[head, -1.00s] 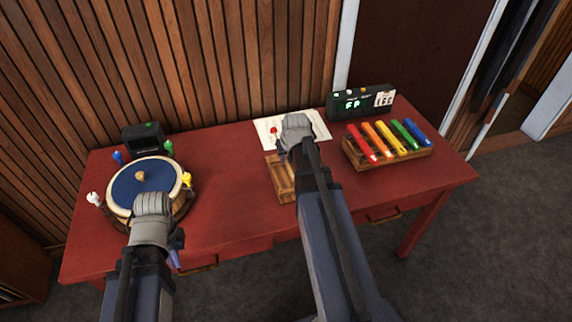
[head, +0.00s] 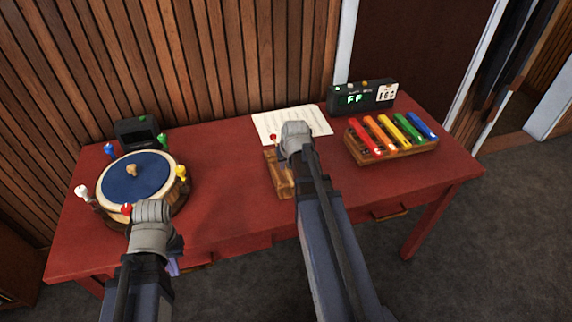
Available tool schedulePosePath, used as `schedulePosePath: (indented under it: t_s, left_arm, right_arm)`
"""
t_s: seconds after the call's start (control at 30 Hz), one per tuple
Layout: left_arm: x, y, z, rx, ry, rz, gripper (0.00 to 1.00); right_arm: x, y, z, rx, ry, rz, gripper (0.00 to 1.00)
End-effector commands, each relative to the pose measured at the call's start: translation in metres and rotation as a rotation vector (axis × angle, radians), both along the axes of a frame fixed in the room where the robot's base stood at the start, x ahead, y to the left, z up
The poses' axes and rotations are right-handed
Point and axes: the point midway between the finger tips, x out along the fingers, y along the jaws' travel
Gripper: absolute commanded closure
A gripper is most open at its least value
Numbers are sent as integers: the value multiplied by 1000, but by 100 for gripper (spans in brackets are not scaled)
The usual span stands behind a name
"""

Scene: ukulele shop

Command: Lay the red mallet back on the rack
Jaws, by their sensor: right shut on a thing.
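The red mallet (head: 274,137) shows only as a small red head at the left side of my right gripper (head: 294,140), which is shut on it. The rest of the mallet is hidden behind the gripper. The wooden rack (head: 280,178) lies on the red table, just below and left of that gripper in the picture, partly covered by my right arm. Whether the mallet touches the rack I cannot tell. My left gripper (head: 152,215) is over the front left of the table, near the round drum (head: 128,177); its fingertips are hidden.
Pegs in several colours stand around the drum, with a small black device (head: 138,133) behind it. A music sheet (head: 300,122) lies behind the rack. Coloured bars (head: 392,138) on a wooden base and a black display box (head: 362,98) stand at right. The table (head: 222,170) is bare between drum and rack.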

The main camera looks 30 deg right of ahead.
Motion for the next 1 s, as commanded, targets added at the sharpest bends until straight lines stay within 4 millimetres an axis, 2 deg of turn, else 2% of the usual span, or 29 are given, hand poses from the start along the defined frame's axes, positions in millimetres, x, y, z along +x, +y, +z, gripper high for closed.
schedulePosePath:
  t_s: [0.03,0.1,0.4,0.43,0.73,1.0]
  left_arm:
    - [0,0,-7,0,0,0,100]
    - [0,0,-10,0,0,0,100]
    - [0,0,-9,0,0,0,100]
    - [0,0,-9,0,0,0,100]
    - [0,0,-9,0,0,0,100]
    - [0,0,-9,0,0,0,100]
  right_arm:
    - [0,0,-7,0,0,0,100]
    - [0,0,-10,0,0,0,100]
    - [0,0,-9,0,0,0,100]
    - [0,0,-9,0,0,0,82]
    - [0,0,-9,0,0,0,48]
    - [0,0,-9,0,0,0,48]
